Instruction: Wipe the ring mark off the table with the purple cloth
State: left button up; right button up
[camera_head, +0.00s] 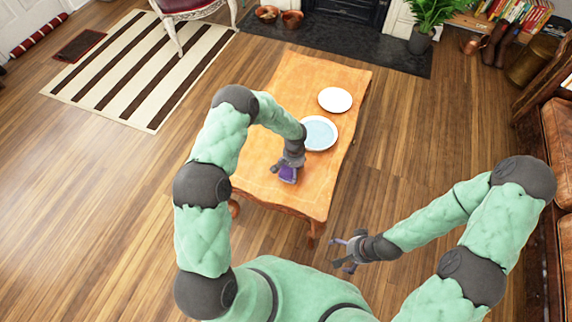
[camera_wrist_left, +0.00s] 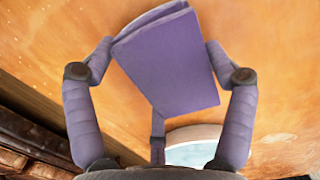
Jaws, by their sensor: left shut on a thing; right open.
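The purple cloth (camera_head: 288,175) is a folded pad at the near part of the wooden table (camera_head: 310,85). My left gripper (camera_head: 289,167) is above it and shut on it. In the left wrist view the cloth (camera_wrist_left: 168,62) sits between the fingers of my left gripper (camera_wrist_left: 158,60), over the orange-brown tabletop (camera_wrist_left: 275,40). I cannot tell whether the cloth touches the table. No ring mark can be made out; the arm and cloth hide part of the top. My right gripper (camera_head: 345,252) is open and empty, off the table's near right corner.
A plate with a pale blue centre (camera_head: 319,134) lies close beyond my left gripper. A white plate (camera_head: 335,100) lies farther back. The near left and near right tabletop is bare. A leather sofa (camera_head: 558,140) stands at the right. A striped rug (camera_head: 135,70) lies at the left.

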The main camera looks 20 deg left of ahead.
pick_arm(q)
notch_tip(320, 180, up, 4)
jog(key=shift+d+f+p, duration=0.1)
jog(key=shift+f+p, duration=0.1)
jog(key=shift+p, duration=0.55)
jog(key=shift+r+p, duration=0.4)
jog(key=shift+r, duration=0.25)
jog(key=shift+r+p, duration=0.85)
jog(key=shift+r, duration=0.7)
